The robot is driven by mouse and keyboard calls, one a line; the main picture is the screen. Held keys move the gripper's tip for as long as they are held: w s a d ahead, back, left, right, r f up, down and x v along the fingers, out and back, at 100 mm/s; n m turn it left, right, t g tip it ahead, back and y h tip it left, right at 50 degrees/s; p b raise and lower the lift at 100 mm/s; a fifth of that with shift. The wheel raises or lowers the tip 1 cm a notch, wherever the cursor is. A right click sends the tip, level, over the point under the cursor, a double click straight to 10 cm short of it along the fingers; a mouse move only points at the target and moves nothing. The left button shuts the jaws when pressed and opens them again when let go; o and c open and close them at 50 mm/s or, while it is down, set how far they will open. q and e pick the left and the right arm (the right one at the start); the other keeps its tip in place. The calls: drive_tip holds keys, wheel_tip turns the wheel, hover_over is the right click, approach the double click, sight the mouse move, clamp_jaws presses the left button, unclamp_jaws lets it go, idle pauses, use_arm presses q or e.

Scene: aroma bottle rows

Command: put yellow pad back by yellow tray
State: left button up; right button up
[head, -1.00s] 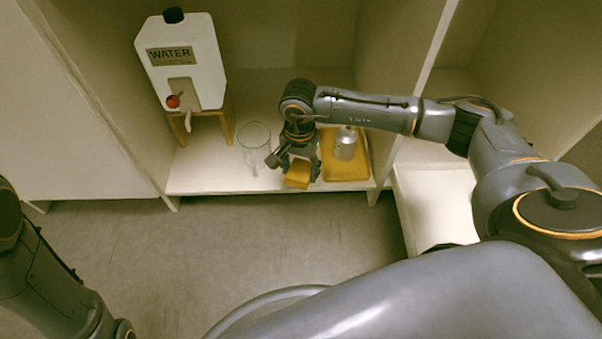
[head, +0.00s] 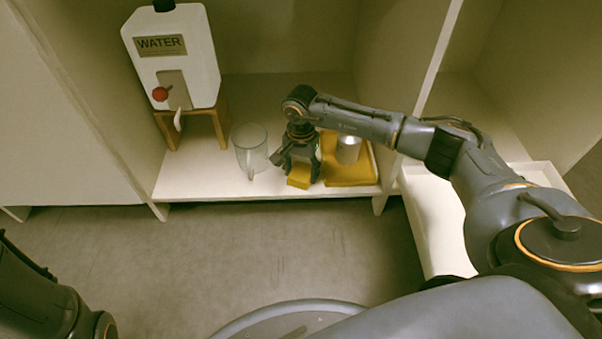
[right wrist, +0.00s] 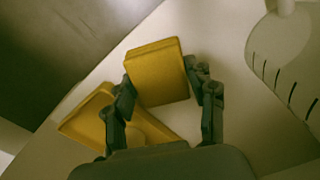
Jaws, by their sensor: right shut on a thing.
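The yellow pad (head: 299,177) is a small block near the shelf's front edge, just left of the yellow tray (head: 362,176). My right gripper (head: 300,168) points down over it. In the right wrist view the pad (right wrist: 157,70) sits between the fingers of my right gripper (right wrist: 163,88), which is shut on it. Part of the yellow tray (right wrist: 78,126) shows beside and behind the left finger there. Whether the pad touches the shelf is hard to tell. My left gripper is out of view; only part of its arm shows at lower left.
A silver container (head: 348,149) stands on the tray. A clear jug (head: 250,150) stands close to the left of my right gripper. A white water dispenser (head: 175,60) on a wooden stand (head: 218,124) is further left. A cabinet wall (head: 420,90) rises right of the tray.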

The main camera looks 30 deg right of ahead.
sight(301, 171)
drive_tip(key=shift+f, duration=0.1)
drive_tip(key=o, duration=1.1)
wheel_tip(301, 171, up, 12)
drive_tip(key=p, duration=0.7)
drive_tip(key=shift+r, duration=0.25)
drive_tip(key=shift+a, duration=0.1)
